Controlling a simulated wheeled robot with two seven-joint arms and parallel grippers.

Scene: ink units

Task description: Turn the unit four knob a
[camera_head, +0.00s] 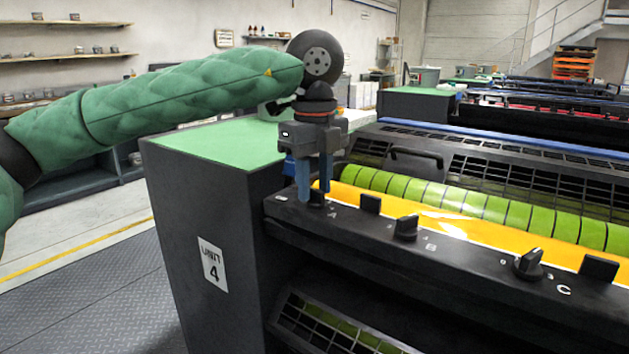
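Unit four is the dark cabinet with the white "UNIT 4" label (212,265) on its side. Its black front ledge carries dark knobs beside white letters. Knob A (317,198) is at the left end, by the letter A, and is partly hidden by my fingers. Knob B (406,228) and knob C (528,264) stand farther right. My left gripper (315,192) points down over knob A, with its blue fingers apart and the knob between or just behind them. Whether the fingers touch the knob cannot be told. My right gripper is out of view.
A green and yellow roller (480,205) lies just behind the ledge. Black upright blocks (371,203) stand beside the knobs. The green cabinet top (225,140) is left of the gripper. Clear floor (80,300) lies at the left.

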